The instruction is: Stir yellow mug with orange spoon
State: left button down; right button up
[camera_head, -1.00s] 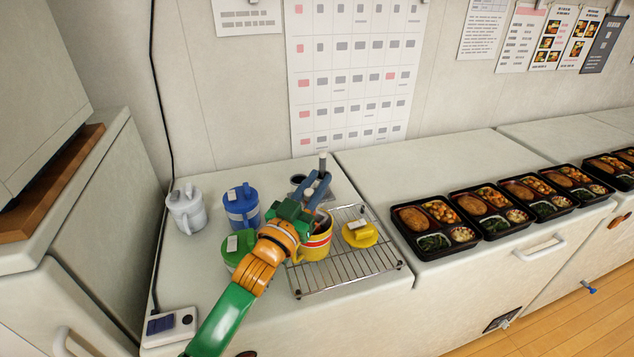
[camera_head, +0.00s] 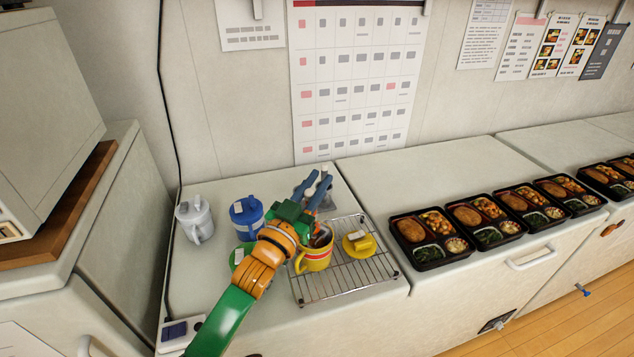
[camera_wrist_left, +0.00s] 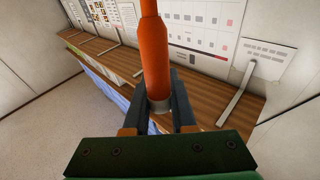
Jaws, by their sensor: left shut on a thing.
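The yellow mug (camera_head: 316,260) with a red band stands open on the wire rack, partly hidden by my left gripper. My left gripper (camera_head: 314,183) is over the mug's back left side, its fingers pointing up in the head view. It is shut on the orange spoon, whose orange shaft (camera_wrist_left: 154,50) and grey collar show between the fingers in the left wrist view. In the head view only a small grey piece of the spoon shows between the fingertips. Whether the spoon's bowl is inside the mug is hidden. My right gripper is out of view.
A yellow lid (camera_head: 357,245) lies on the wire rack (camera_head: 345,280) right of the mug. A blue mug (camera_head: 246,217), a white mug (camera_head: 195,219) and a partly hidden green mug (camera_head: 241,257) stand to the left. Several bento trays (camera_head: 430,240) line the counter at right.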

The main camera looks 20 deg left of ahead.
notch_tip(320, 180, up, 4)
jog(key=p, duration=0.4)
dwell(0.3)
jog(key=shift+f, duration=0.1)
dwell(0.4)
